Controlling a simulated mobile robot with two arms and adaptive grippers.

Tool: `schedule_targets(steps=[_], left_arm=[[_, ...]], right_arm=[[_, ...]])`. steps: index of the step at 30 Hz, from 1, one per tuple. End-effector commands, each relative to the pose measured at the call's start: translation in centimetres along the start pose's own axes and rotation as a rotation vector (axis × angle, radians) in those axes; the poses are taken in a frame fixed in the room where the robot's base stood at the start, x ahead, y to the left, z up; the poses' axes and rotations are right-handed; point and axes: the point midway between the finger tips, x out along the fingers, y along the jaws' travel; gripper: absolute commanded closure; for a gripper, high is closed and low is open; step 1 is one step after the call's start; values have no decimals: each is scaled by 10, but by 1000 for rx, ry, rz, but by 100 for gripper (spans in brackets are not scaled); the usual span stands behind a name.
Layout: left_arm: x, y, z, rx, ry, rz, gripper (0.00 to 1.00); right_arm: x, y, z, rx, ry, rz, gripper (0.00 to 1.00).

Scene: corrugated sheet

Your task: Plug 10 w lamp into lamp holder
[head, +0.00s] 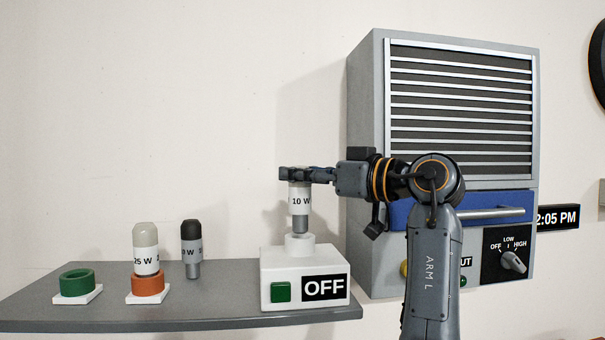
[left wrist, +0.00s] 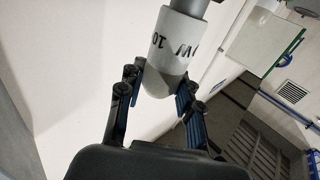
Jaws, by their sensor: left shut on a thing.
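The 10 W lamp (head: 300,203), a grey cylinder with a white label band, hangs upright in my left gripper (head: 296,174), its metal base pointing down. My left gripper is shut on its upper end. The lamp also shows in the left wrist view (left wrist: 178,42), between the two fingers (left wrist: 160,88). The lamp holder (head: 303,264) is a white box with a round white socket on top, a green button and an "OFF" display. The lamp's base is right over the socket; I cannot tell whether it touches. My right gripper is not in view.
On the grey shelf (head: 200,313) stand a 25 W lamp (head: 145,240) in an orange ring (head: 147,285), a black-topped lamp (head: 191,250), and an empty green ring (head: 76,283). A grey louvred heater cabinet (head: 365,150) with knob (head: 513,262) is close on the right.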

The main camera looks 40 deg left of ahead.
Motion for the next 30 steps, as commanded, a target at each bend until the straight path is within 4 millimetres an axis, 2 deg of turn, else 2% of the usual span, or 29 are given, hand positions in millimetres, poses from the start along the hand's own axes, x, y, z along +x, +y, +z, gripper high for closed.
schedule_targets(steps=[30], left_arm=[[-1,0,27,0,0,0,98]], right_arm=[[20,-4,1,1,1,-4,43]])
